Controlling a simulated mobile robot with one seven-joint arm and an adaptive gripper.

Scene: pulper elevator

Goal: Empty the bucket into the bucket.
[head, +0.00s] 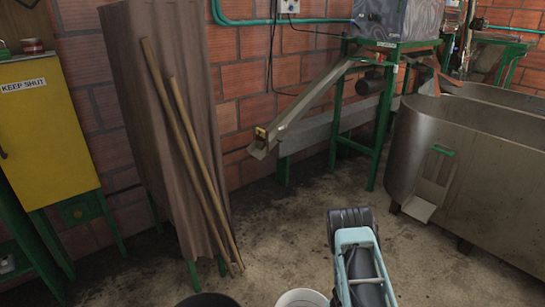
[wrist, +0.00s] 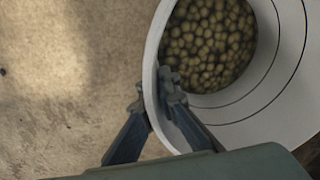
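A white bucket (head: 302,298) stands at the bottom edge of the head view, mostly cut off. In the wrist view the white bucket (wrist: 285,75) holds many brownish-green coffee cherries. My gripper (wrist: 154,92) straddles its rim, one finger outside and one inside, and both fingertips appear to press on the wall. A dark bucket (head: 207,299) shows to its left in the head view, also cut off; its inside is hidden. My fingers are not visible in the head view.
A metal chute (head: 310,95) slopes down from the machine (head: 398,18). A large metal tank (head: 465,150) is at the right. Concrete floor between is clear.

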